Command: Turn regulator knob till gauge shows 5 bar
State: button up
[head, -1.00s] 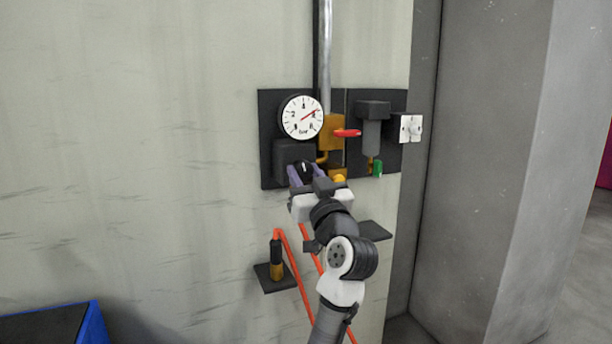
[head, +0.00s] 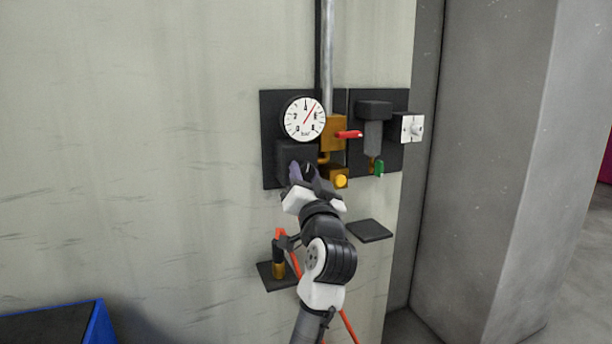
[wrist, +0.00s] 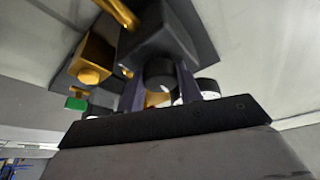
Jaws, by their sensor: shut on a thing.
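The round white gauge (head: 304,119) is at the top of the dark wall panel, marked in steps of 2. Its red needle points up and right, between the 4 and the 6. The black regulator knob (head: 308,168) is on the dark block just below the gauge and is partly hidden by my gripper (head: 307,177). My gripper is shut on the knob, a finger on either side. In the wrist view, the knob (wrist: 160,73) shows between the two fingers (wrist: 161,92), against the dark regulator block (wrist: 158,35).
Right of the knob are a brass block with a red lever (head: 348,134), a yellow button (head: 341,181), a dark filter (head: 374,130) with a green tap (head: 379,168), and a white switch (head: 412,128). Below are a small shelf (head: 369,230) and an orange hose (head: 294,262).

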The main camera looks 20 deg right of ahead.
jog(key=o, duration=1)
jog(key=shift+s+f+b, duration=0.25)
jog(key=shift+s+b, duration=0.05)
jog(key=shift+s, duration=0.15)
jog(key=b+v, duration=0.4)
jog(key=v, duration=0.9)
jog(key=shift+a+r, duration=0.1)
